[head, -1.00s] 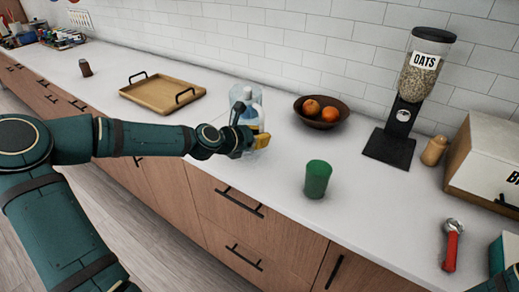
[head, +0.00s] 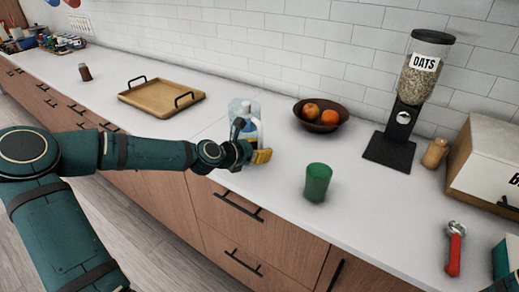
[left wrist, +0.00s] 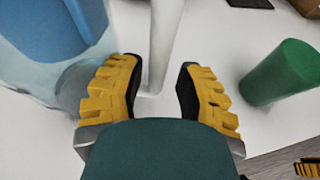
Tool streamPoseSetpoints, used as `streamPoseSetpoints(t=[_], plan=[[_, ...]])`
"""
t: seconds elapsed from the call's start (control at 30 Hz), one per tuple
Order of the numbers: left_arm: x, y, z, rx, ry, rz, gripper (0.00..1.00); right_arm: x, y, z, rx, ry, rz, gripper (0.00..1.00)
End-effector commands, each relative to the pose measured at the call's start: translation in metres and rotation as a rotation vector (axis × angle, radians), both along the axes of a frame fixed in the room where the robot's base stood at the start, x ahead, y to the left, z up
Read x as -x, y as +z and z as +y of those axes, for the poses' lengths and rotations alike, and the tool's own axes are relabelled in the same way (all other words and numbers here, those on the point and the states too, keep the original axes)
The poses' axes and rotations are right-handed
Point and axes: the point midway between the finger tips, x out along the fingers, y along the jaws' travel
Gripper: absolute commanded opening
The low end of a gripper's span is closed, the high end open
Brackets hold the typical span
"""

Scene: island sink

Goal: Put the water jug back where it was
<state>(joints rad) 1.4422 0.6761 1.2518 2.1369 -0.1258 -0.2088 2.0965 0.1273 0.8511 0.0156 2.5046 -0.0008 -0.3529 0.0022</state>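The water jug (head: 246,108), clear with blue inside, stands upright on the counter behind my left gripper, which partly hides it. My left gripper (head: 260,156) is at the jug's near side. In the left wrist view the jug's blue and clear body (left wrist: 50,45) fills the upper left. There my left gripper (left wrist: 157,92) has its yellow fingers apart. A pale upright bar, seemingly the jug's handle, shows between them, with gaps on both sides. A yellow and black piece at the lower right, seemingly my right gripper (left wrist: 308,168), is cut off by the frame edge.
A green cup (head: 318,183) stands close to the right of my left gripper. A wooden tray (head: 140,99) lies to the left. A fruit bowl (head: 312,125), oats dispenser (head: 398,152) and bread box (head: 485,170) stand along the wall. A red-handled tool (head: 454,255) lies front right.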

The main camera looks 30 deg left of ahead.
Motion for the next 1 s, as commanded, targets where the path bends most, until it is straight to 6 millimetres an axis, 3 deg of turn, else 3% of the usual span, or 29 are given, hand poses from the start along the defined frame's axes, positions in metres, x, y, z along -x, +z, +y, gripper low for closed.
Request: streamPoseSetpoints(t=[0.27,1.0], plan=[[0.009,0.006,0.004,0.002,0.003,0.001,0.35,0.001,0.005,0.000,0.000,0.000,0.001,0.47],[0.098,0.044,0.031,0.002,0.003,0.000,0.35,0.001,0.046,0.000,0.000,-0.005,0.003,0.47]])
